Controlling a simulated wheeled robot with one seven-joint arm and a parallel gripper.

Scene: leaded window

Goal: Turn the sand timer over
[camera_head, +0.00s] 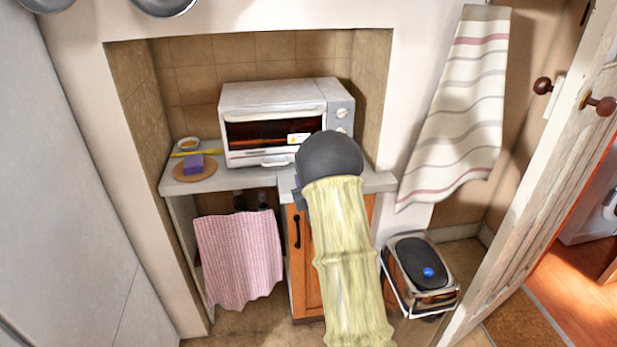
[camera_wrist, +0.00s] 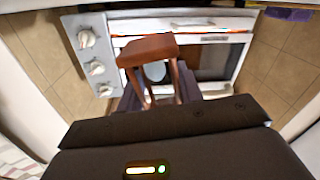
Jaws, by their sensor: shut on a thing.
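The sand timer (camera_wrist: 148,48) shows in the wrist view, with a reddish-brown wooden end cap, thin wooden posts and a pale glass bulb between them. My gripper (camera_wrist: 158,88) is shut on it, with dark fingers on either side of the posts. The timer looks slightly tilted in this view, and its far end is hidden by the gripper body. In the head view my dark wrist covers the timer and the fingers, in front of the toaster oven's right part.
A white toaster oven (camera_head: 270,97) stands in the tiled alcove, close behind my gripper. A pink cloth (camera_head: 238,260) hangs below.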

